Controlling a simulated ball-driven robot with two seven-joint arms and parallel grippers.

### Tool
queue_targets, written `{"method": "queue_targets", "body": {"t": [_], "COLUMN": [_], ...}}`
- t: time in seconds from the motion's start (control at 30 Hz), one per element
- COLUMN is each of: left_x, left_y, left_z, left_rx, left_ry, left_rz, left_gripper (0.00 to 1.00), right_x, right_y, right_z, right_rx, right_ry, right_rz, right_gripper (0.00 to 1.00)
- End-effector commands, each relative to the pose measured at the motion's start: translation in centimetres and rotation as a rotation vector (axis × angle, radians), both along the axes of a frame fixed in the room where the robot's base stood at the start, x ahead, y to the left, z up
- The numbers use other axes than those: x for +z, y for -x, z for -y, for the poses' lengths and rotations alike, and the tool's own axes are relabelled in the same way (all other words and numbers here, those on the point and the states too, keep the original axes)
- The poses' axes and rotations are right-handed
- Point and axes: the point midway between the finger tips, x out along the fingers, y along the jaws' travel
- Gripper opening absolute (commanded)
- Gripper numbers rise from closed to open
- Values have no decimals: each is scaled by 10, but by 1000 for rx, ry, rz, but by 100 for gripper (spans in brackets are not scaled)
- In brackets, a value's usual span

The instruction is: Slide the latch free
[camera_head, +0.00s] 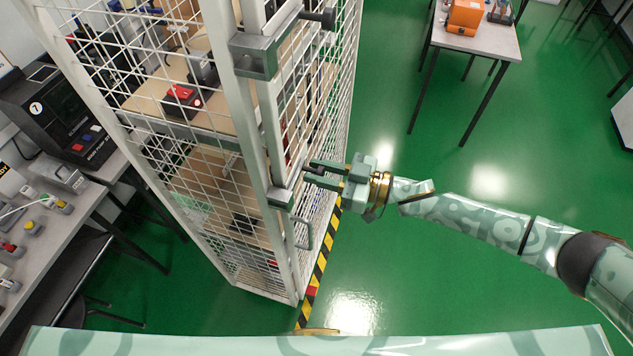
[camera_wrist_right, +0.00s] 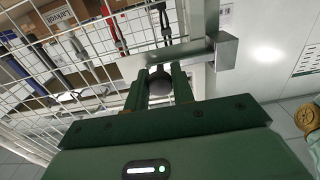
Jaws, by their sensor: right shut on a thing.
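A white wire-mesh cage (camera_head: 215,150) stands left of centre in the head view, with a grey metal latch on its front edge. In the wrist view the latch (camera_wrist_right: 185,50) is a flat metal bar with a square block at its right end. A dark round latch knob (camera_wrist_right: 159,80) sits between the fingers of my right gripper (camera_wrist_right: 160,88). In the head view my right gripper (camera_head: 318,173) reaches in from the right and is shut on this knob, which its fingers partly hide. My left gripper is not in view.
A second grey bracket (camera_head: 255,55) with a dark knob (camera_head: 318,18) is higher on the cage. A door handle (camera_head: 304,234) is below my gripper. A bench (camera_head: 40,245) stands at left, a table (camera_head: 485,38) at back right. Green floor right of the cage is clear.

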Motion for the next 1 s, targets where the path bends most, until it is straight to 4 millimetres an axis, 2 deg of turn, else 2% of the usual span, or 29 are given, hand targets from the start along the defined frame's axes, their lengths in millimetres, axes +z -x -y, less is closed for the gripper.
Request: {"method": "queue_targets", "body": {"t": [0.03,0.13,0.47,0.5,0.53,1.0], "left_x": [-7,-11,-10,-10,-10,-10], "left_y": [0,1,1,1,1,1], "left_z": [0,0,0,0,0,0], "left_rx": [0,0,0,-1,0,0], "left_ry": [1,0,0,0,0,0], "left_rz": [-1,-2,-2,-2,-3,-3], "left_gripper": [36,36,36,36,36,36], "right_x": [-2,-1,1,1,2,1], "right_y": [-10,-22,-27,-27,-27,-25], "right_z": [3,7,9,9,9,10], "right_rx": [-1,0,-3,-3,-3,0], "right_ry": [-1,0,0,0,0,-1], "right_rz": [4,3,2,3,3,1], "right_gripper": [0,0,0,36,44,45]}}
